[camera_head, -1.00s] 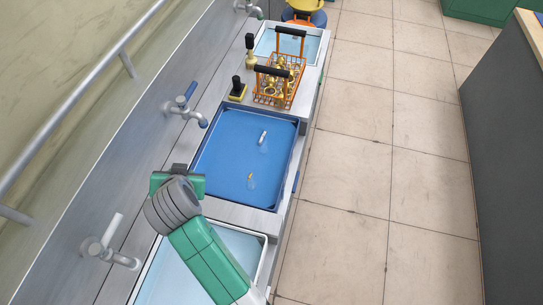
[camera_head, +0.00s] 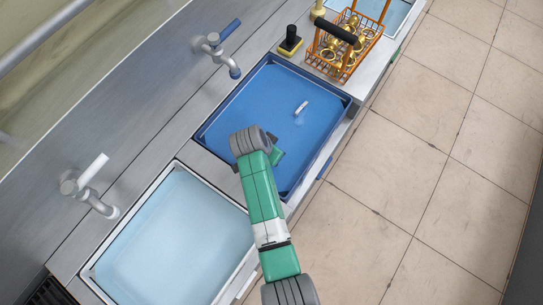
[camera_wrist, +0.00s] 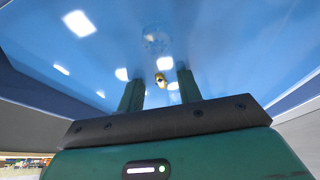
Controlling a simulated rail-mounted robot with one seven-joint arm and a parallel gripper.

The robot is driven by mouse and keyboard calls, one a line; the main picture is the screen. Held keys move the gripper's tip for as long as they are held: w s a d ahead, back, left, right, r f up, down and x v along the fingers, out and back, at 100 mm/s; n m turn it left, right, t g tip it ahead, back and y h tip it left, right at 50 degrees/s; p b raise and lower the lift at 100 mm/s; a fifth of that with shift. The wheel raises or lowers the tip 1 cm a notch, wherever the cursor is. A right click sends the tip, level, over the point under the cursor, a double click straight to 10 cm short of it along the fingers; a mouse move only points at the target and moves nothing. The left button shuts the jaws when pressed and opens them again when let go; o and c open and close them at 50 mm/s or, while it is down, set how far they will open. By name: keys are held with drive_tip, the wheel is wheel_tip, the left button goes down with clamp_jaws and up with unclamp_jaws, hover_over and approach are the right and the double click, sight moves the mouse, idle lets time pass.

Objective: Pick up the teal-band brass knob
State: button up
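A small brass knob (camera_wrist: 161,79) shows in the wrist view, in the blue basin (camera_head: 232,107), between and slightly beyond my fingertips. Its band colour is too small to make out. My gripper (camera_wrist: 158,84) is open, with one green finger on each side of the knob and a gap to both. In the head view my arm reaches over the near part of the basin and hides this knob.
An orange wire basket (camera_head: 345,62) with several brass pieces stands behind the basin, beside a black-handled yellow block (camera_head: 290,42). A tap (camera_head: 220,52) overhangs the basin's left side. A pale water-filled basin (camera_head: 175,245) lies in front.

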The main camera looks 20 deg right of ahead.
drive_tip(key=x, duration=0.2)
drive_tip(key=shift+w+d+f, duration=0.15)
drive_tip(key=shift+d+f, duration=0.05)
drive_tip(key=shift+f, duration=0.15)
drive_tip(key=shift+c, duration=0.2)
clamp_jaws()
